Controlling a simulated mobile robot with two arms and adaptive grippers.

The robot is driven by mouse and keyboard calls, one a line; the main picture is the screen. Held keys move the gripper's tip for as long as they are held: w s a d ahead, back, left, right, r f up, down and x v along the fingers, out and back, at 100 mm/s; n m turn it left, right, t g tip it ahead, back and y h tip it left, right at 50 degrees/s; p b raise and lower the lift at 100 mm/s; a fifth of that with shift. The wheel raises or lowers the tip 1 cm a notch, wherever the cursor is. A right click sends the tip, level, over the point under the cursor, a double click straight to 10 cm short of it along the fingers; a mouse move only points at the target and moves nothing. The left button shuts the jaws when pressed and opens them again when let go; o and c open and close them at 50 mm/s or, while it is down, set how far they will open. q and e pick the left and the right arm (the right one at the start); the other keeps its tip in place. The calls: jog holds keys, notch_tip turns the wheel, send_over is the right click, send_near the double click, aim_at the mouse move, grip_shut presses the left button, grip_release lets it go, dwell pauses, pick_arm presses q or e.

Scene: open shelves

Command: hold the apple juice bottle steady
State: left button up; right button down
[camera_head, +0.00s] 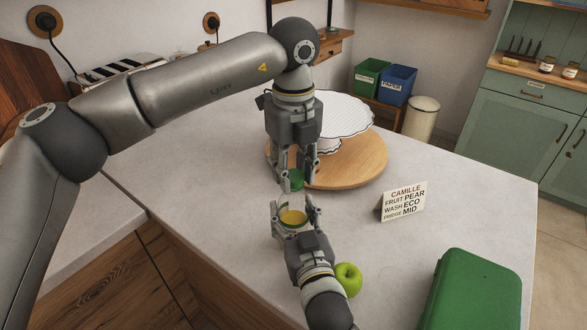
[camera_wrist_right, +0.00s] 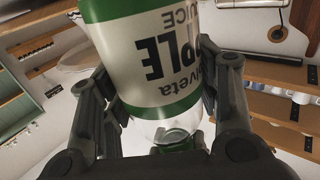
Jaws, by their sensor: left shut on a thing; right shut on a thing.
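The apple juice bottle (camera_head: 292,217) is seen from above in the head view, with yellow juice showing inside its round top. In the right wrist view the bottle (camera_wrist_right: 155,65) fills the middle, with a white label, dark lettering and green bands. My right gripper (camera_head: 294,206) is shut on the bottle, with fingers on both sides of it. My left gripper (camera_head: 293,181) points down just above the bottle and is shut on a green cap (camera_head: 292,178). The cap is apart from the bottle in the head view. The bottle's lower part is hidden there by my right gripper.
A green apple (camera_head: 348,279) lies beside my right arm. A small lettered sign (camera_head: 404,202) stands to the right. A round wooden board (camera_head: 352,165) with a white cake stand (camera_head: 345,120) is behind. A green case (camera_head: 473,292) sits at front right. The counter's left part is clear.

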pick_arm(q)
jog(key=m, duration=0.4)
jog(key=shift+m, duration=0.4)
jog(key=m, duration=1)
jog(key=shift+m, duration=0.3)
jog(key=m, duration=1)
jog(key=shift+m, duration=0.3)
jog(key=m, duration=0.4)
jog(key=o, duration=1.1)
